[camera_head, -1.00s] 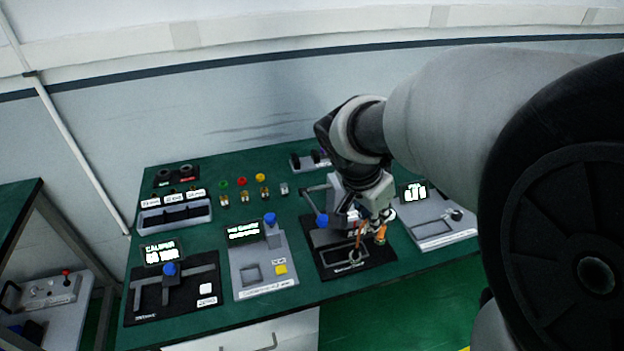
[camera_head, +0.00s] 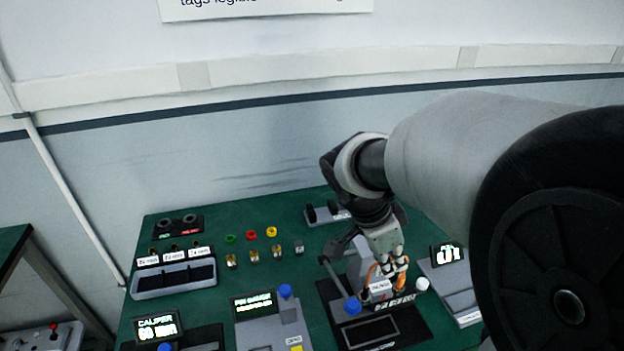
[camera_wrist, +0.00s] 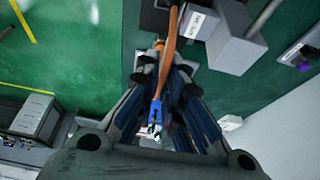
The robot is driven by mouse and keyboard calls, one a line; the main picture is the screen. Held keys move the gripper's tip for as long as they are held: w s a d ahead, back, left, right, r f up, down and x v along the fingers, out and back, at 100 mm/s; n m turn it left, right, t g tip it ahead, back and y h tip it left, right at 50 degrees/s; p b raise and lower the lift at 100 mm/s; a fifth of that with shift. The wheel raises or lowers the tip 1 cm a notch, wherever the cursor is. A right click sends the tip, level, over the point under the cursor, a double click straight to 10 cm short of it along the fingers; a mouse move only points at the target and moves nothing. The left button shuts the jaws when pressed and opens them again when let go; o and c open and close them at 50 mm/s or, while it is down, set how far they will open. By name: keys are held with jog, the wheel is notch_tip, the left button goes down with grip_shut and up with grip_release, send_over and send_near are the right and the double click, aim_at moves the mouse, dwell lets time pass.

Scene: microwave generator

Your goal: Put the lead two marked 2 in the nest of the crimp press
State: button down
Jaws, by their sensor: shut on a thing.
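My gripper (camera_head: 385,270) is shut on an orange lead (camera_head: 374,276), at the front of the crimp press (camera_head: 360,258). In the wrist view the lead (camera_wrist: 169,48) runs between the fingers of my gripper (camera_wrist: 165,84) and ends in a blue piece with a metal tip (camera_wrist: 155,115). I cannot read a mark 2 on it. The press has a grey body, a lever, a blue knob (camera_head: 353,306) and a black base (camera_head: 412,338). The nest is hidden or too small to make out, and I cannot tell whether the lead touches it.
A pin gauge station (camera_head: 262,325) and a caliper station (camera_head: 205,335) stand left of the press. A grey station (camera_head: 455,290) stands right. Small coloured parts (camera_head: 251,234) and a black-slotted tray (camera_head: 175,280) lie behind on the green table (camera_head: 215,305).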

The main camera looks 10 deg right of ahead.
notch_tip(320, 180, down, 15)
jog(key=b, duration=0.4)
jog(key=shift+w+r, duration=0.15)
jog(key=shift+r, duration=0.05)
jog(key=shift+f+b, duration=0.35)
jog(key=shift+b, duration=0.25)
jog(key=shift+f+b, duration=0.3)
jog(key=shift+b, duration=0.15)
jog(key=c, duration=1.7)
grip_release()
jog(key=shift+r, duration=0.1)
